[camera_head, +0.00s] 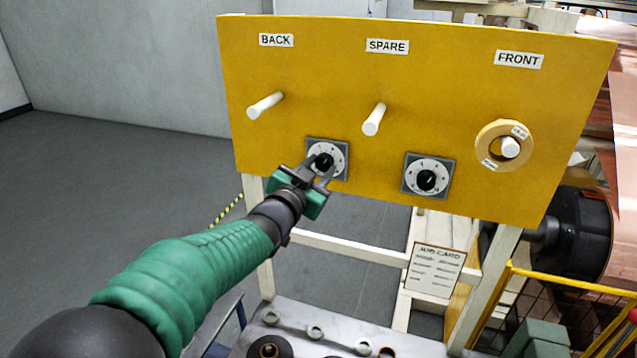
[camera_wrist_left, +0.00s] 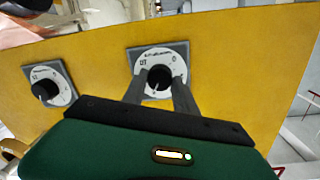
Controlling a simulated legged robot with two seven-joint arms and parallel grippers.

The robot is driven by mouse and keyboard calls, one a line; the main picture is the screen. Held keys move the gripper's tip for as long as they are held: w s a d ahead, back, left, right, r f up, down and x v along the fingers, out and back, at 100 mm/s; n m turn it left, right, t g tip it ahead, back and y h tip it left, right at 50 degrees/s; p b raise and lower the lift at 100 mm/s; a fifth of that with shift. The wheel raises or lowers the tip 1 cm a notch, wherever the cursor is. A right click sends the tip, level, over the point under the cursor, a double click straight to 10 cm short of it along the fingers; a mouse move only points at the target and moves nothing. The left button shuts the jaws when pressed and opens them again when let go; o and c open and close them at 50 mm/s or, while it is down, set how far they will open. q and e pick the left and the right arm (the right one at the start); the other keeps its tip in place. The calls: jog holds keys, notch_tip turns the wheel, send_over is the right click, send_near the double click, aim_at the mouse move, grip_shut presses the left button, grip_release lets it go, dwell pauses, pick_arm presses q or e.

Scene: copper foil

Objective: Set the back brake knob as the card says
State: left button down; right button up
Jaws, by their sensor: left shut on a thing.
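The back brake knob (camera_head: 324,160) is a black knob on a white dial with a grey square plate, on the yellow panel (camera_head: 300,100) below the BACK and SPARE pegs. My left gripper (camera_head: 322,168) is shut on this knob. In the left wrist view its two fingers (camera_wrist_left: 160,92) sit on either side of the black knob (camera_wrist_left: 159,78). The dial's pointer setting is too small to read surely. The card (camera_head: 434,270) hangs low on the frame, tilted; its lines are too small to read. My right gripper is not in view.
A second knob (camera_head: 427,180) sits to the right on the panel. White pegs stick out under BACK (camera_head: 265,106) and SPARE (camera_head: 374,119). A yellow ring (camera_head: 492,160) hangs on the FRONT peg. A grey bench (camera_head: 335,342) with small parts stands below.

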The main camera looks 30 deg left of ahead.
pick_arm(q)
jog(key=shift+f+m+b, duration=0.25)
jog(key=shift+m+b, duration=0.9)
jog(key=shift+m, duration=0.05)
jog(key=shift+r+m+b, duration=0.15)
jog(key=shift+m+b, duration=0.6)
jog(key=shift+m, duration=0.15)
jog(key=c, duration=1.2)
grip_release()
jog(key=shift+o, duration=1.2)
jog(key=shift+w, duration=0.35)
